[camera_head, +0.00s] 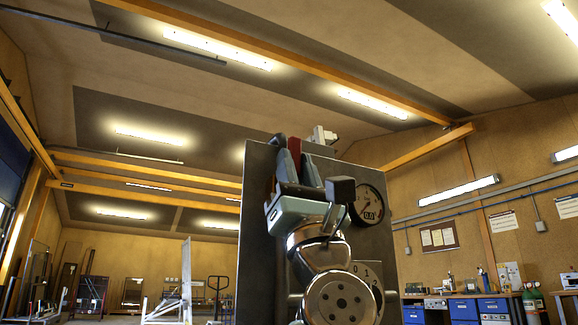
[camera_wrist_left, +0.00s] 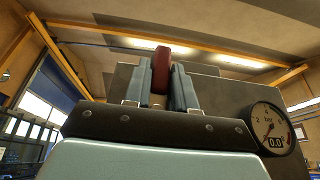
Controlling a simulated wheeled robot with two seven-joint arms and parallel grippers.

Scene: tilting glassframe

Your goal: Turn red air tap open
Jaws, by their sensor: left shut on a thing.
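The red air tap (camera_head: 295,147) stands upright at the top of a dark grey panel (camera_head: 257,235). It also shows in the left wrist view as a red handle (camera_wrist_left: 161,70). My left gripper (camera_head: 296,160) reaches up in front of the panel, its two grey fingers on either side of the tap. In the left wrist view my left gripper (camera_wrist_left: 160,85) is shut on the red handle. The fingers hide the tap's lower part and its mount. My right gripper is not in view.
A round pressure gauge (camera_head: 369,205) reading 0.0 sits on the panel, right of my left gripper. A second dial (camera_head: 370,276) is partly hidden behind my arm. A light-coloured part (camera_head: 322,135) shows above the panel's top edge. Workbenches with blue drawers (camera_head: 478,308) stand far right.

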